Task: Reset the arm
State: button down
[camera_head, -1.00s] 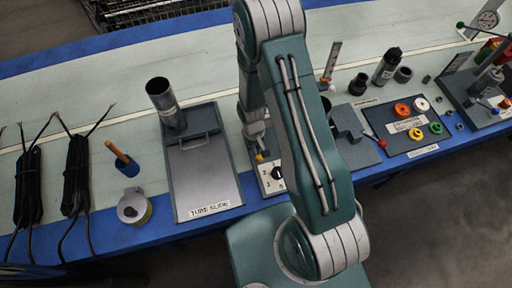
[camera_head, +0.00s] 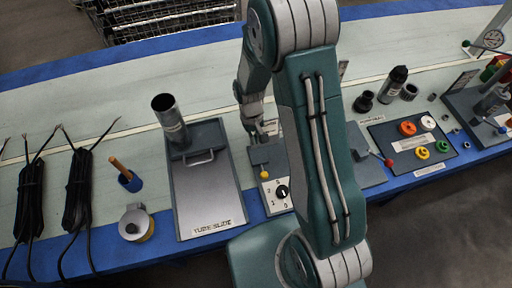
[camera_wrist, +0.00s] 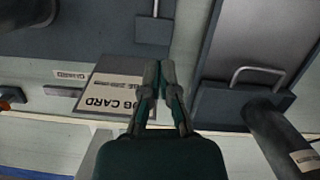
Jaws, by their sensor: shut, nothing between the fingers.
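My arm (camera_head: 325,150) crosses the middle of the head view and hides part of the bench. My gripper (camera_head: 257,137) hangs over the bench just right of the tube slide plate (camera_head: 208,195). In the wrist view my gripper (camera_wrist: 158,66) shows from behind with its fingertips together. It is shut and holds nothing. Below it in that view lies a job card (camera_wrist: 112,97), apart from or under the fingertips; I cannot tell the gap.
A metal tube (camera_head: 168,118) stands at the back of the slide plate. A dial box (camera_head: 275,195) with a yellow-knobbed lever sits beside my arm. Black cable bundles (camera_head: 78,185) lie at left. A dark board (camera_head: 410,145) with coloured rings lies at right. Wire baskets (camera_head: 160,15) stand behind the bench.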

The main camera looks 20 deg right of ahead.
jog(key=shift+w+a+r, duration=0.1)
jog(key=shift+a+r, duration=0.05)
jog(key=shift+r, duration=0.3)
jog(key=s+d+r+t, duration=0.1)
jog(key=s+r+t, duration=0.1)
jog(key=r, duration=0.7)
jog(key=s+r+t, duration=0.1)
jog(key=r+t, duration=0.1)
jog(key=r, duration=0.8)
jog(key=s+d+r+m+t, duration=0.1)
jog(key=s+r+t, duration=0.3)
jog(key=s+r, duration=0.8)
jog(key=shift+s+d+m, duration=0.35)
jog(key=shift+s+m, duration=0.05)
jog(key=shift+s, duration=0.25)
jog(key=shift+r, duration=0.1)
